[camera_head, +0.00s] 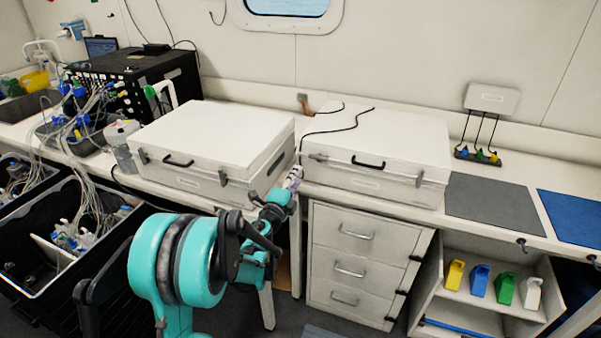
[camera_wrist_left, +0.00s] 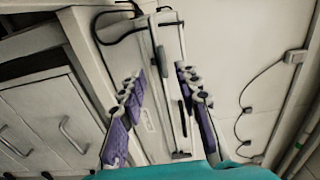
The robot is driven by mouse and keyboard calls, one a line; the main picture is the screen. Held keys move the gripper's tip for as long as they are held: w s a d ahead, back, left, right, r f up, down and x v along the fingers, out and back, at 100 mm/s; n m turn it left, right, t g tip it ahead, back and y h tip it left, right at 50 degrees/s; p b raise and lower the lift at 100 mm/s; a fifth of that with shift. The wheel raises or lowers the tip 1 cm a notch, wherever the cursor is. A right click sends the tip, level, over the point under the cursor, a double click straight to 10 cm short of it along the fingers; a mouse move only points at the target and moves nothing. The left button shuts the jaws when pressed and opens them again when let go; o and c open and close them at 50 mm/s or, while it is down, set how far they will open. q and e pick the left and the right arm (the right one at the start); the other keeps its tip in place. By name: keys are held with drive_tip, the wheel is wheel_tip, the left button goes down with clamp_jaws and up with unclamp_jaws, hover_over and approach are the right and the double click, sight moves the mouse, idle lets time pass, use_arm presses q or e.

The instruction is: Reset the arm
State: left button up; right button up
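My left arm, teal and black, reaches in from the bottom of the head view. Its gripper (camera_head: 293,180) is at the counter's front edge, in front of the gap between two closed white cases. The left white case (camera_head: 215,140) and the right white case (camera_head: 385,150) lie flat on the counter, with dark handles and metal latches. In the left wrist view the gripper (camera_wrist_left: 160,76) has its two purple-padded fingers apart, with nothing held between them. A white case side with a latch shows beyond the fingers. My right gripper is not in view.
White drawers (camera_head: 360,240) stand below the counter. An open shelf to the right holds several coloured bottles, including a yellow one (camera_head: 454,275). Grey (camera_head: 493,205) and blue (camera_head: 575,215) mats lie bare on the counter. Black bins with tangled tubing (camera_head: 85,215) stand at left.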

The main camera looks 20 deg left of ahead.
use_arm(q)
drive_tip(key=shift+s, duration=0.15)
idle(0.3)
drive_tip(key=s+a+r+n+g+y, duration=0.3)
drive_tip(key=s+r+n+y, duration=0.35)
drive_tip(key=s+n, duration=0.55)
drive_tip(key=s+d+f+n+g+h, duration=0.2)
drive_tip(key=s+d+f, duration=0.2)
drive_tip(key=s, duration=0.4)
drive_tip(key=s+d+f+n+g+h, duration=0.2)
drive_tip(key=s+d+f+g, duration=0.1)
drive_tip(key=s, duration=0.4)
drive_tip(key=s+d+f+n+g+h, duration=0.2)
drive_tip(key=s+d+f, duration=0.3)
drive_tip(key=s, duration=0.3)
drive_tip(key=shift+s+d+f+g, duration=0.2)
drive_tip(key=shift+s+g, duration=0.1)
drive_tip(key=shift+g, duration=0.2)
